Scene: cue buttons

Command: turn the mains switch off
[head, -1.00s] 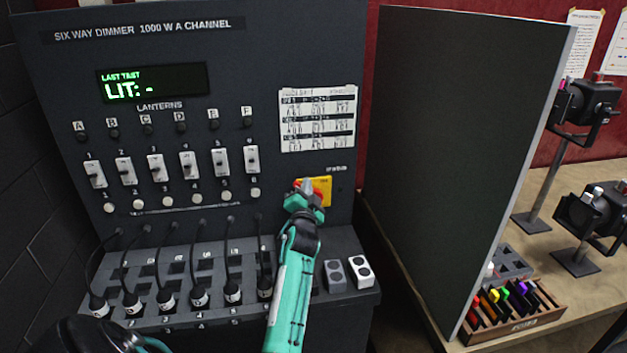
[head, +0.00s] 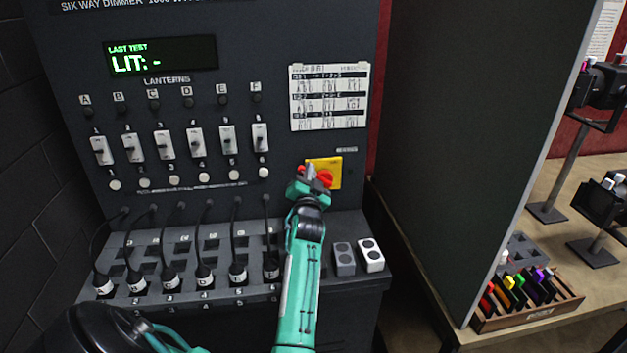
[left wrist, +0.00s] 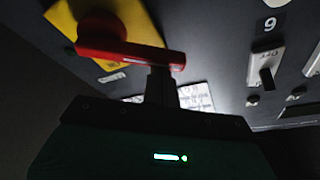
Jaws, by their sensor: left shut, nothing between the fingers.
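The mains switch is a yellow plate (head: 335,170) with a red handle (head: 325,178), low on the right of the dimmer panel. My left gripper (head: 308,178) is in front of it and hides part of the handle. In the left wrist view, the red handle (left wrist: 125,48) lies as a bar across the yellow plate (left wrist: 65,22). The shut, empty fingers (left wrist: 160,78) are right at the bar's free end; I cannot tell whether they touch it. My right gripper is not in view.
Above the switch hangs a paper chart (head: 329,97). To its left are rocker switches (head: 163,145) and a display (head: 162,56) reading "LIT: -". Cabled plugs (head: 204,272) and two small blocks (head: 371,255) sit on the ledge below. A dark partition (head: 470,130) stands right.

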